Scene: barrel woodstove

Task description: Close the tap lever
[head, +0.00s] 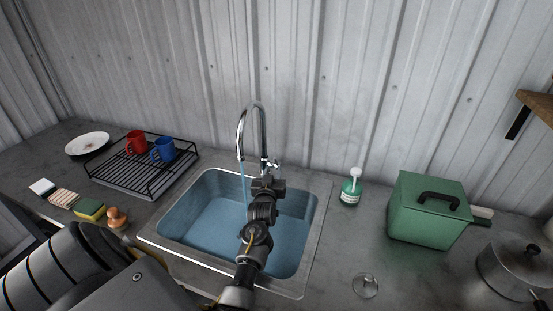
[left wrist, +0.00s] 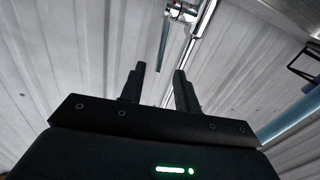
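The chrome tap (head: 262,125) stands at the back rim of the sink (head: 318,215), with its spout arching left. A thin blue stream of water (head: 243,188) runs from the spout. The small tap lever (head: 275,164) is on the right side of the tap body. My left gripper (head: 266,178) is just in front of the tap base, below the lever. In the left wrist view the two fingers (left wrist: 159,75) are apart with nothing between them. The tap (left wrist: 205,30) and lever (left wrist: 181,12) show beyond the fingertips. My right gripper is out of view.
A soap bottle (head: 351,190), a green box (head: 428,215), a glass (head: 365,286) and a pot (head: 515,265) stand right of the sink. A dish rack (head: 140,175) with red (head: 136,142) and blue mugs (head: 162,150) is left. The corrugated wall rises close behind the tap.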

